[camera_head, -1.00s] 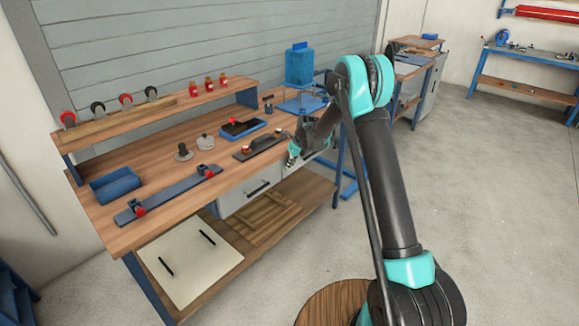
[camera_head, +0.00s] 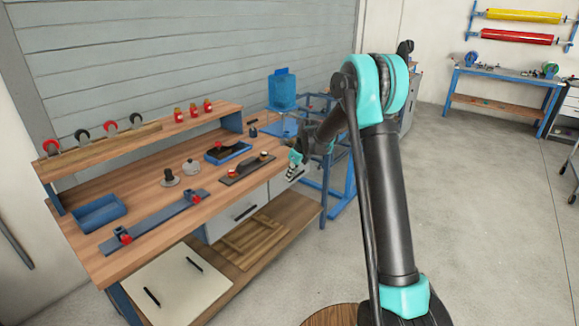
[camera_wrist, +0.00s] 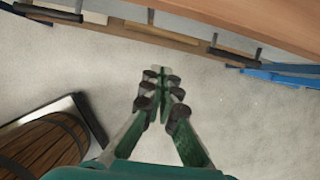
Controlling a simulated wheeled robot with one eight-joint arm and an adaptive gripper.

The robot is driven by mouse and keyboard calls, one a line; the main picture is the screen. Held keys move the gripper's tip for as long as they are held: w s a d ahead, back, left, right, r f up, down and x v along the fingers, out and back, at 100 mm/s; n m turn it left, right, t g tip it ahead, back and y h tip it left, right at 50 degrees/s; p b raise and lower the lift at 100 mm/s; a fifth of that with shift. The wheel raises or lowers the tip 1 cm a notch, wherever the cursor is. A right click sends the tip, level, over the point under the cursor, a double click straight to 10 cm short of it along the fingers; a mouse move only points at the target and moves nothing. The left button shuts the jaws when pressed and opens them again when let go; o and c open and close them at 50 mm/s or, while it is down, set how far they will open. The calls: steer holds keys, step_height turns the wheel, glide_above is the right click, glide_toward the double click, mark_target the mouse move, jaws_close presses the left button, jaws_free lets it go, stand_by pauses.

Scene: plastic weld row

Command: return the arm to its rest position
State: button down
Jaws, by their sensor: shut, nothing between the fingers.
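My gripper (camera_head: 294,172) hangs at the end of my bent arm, just off the right front edge of the wooden workbench (camera_head: 107,262) in the head view. In the wrist view my gripper (camera_wrist: 160,80) points at the bare concrete floor. Its green fingers are shut with nothing between them. The fingers look clear of the bench and its items. My arm stands upright on the right and folds down toward the bench.
On the bench are a blue bin (camera_head: 100,212), a long clamp bar (camera_head: 155,222), a blue tray (camera_head: 228,152) and a dark plate (camera_head: 247,168). A blue frame (camera_head: 350,197) stands behind my gripper. Open floor (camera_head: 480,220) lies to the right.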

steer(key=s+d+r+n+t+h, duration=0.1)
steer(key=s+d+r+n, duration=0.2)
steer(key=s+d+n, duration=0.55)
steer(key=s+d+r+n+h, duration=0.1)
steer(key=s+d+r+n, duration=0.4)
steer(key=s, duration=0.7)
steer(key=s+d+f+n, duration=0.2)
steer(key=s+d+n, duration=0.1)
steer(key=s, duration=0.4)
steer(key=s+d+f+n+h, duration=0.1)
steer(key=s+d+f+n, duration=0.1)
steer(key=s+n, duration=0.2)
steer(key=s+d+f+n, duration=0.2)
steer(key=s+d+n, duration=0.1)
steer(key=s, duration=0.7)
steer(key=shift+s+d+f+n+t, duration=0.2)
steer(key=shift+d+f+n+t, duration=0.2)
steer(key=shift+n, duration=0.35)
